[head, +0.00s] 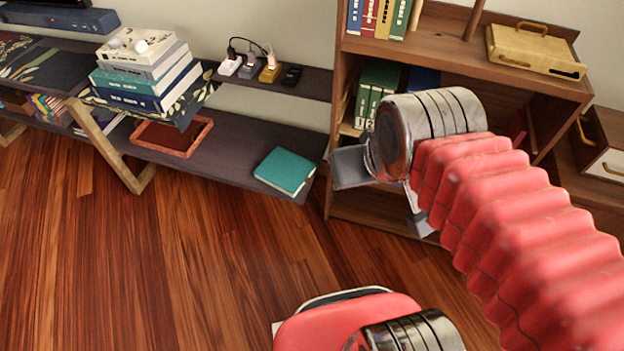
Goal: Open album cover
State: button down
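A teal book (285,171), which looks like the album, lies flat and closed near the right end of the low dark shelf. Its cover is plain and faces up. My gripper (385,194) is to the right of it, in front of the wooden bookcase. Its two grey fingers are spread apart with a gap between them, and nothing shows in the gap. The gripper is clear of the teal book in the picture. Part of the gripper is hidden behind my wrist.
An orange-red tray (172,137) and a stack of books (148,75) stand to the left. Several small chargers (268,72) sit on the upper shelf (315,84) above the teal book. The wooden bookcase (345,95) stands close on the right. The wooden floor (130,265) in front is clear.

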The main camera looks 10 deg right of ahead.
aim_at(285, 169)
jog(key=z, duration=0.05)
jog(key=i, duration=1)
jog(key=u, duration=0.05)
